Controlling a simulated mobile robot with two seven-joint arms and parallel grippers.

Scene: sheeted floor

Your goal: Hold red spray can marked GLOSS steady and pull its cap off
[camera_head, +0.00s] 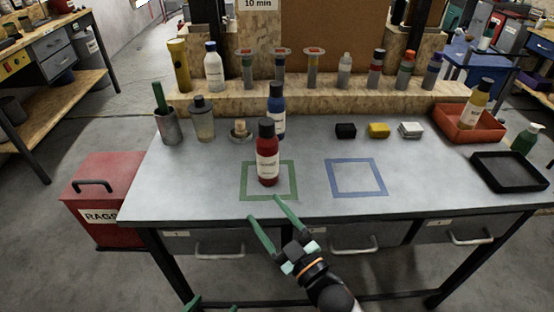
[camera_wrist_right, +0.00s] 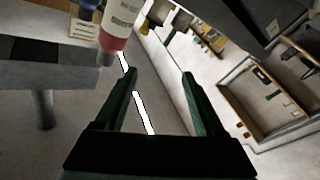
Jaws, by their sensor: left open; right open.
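The red spray can (camera_head: 267,165) stands upright inside the green square outline (camera_head: 246,190) on the grey bench. Its black cap (camera_head: 266,128) is on top; the print on its white label is too small to read. Part of the can (camera_wrist_right: 112,43) shows at the top of the right wrist view, left of the fingers. My right gripper (camera_head: 263,207) is open and empty at the bench's front edge, in front of the can and apart from it. Only green tips of my left gripper (camera_head: 195,302) show at the bottom edge of the head view, low and away from the can.
A blue bottle (camera_head: 277,108) stands close behind the can. A blue square outline (camera_head: 331,178) to the right is empty. A cup (camera_head: 169,128), a jar (camera_head: 203,124), small blocks (camera_head: 378,130), a red tray (camera_head: 466,133) and a black tray (camera_head: 507,173) surround it. Several bottles line the back shelf.

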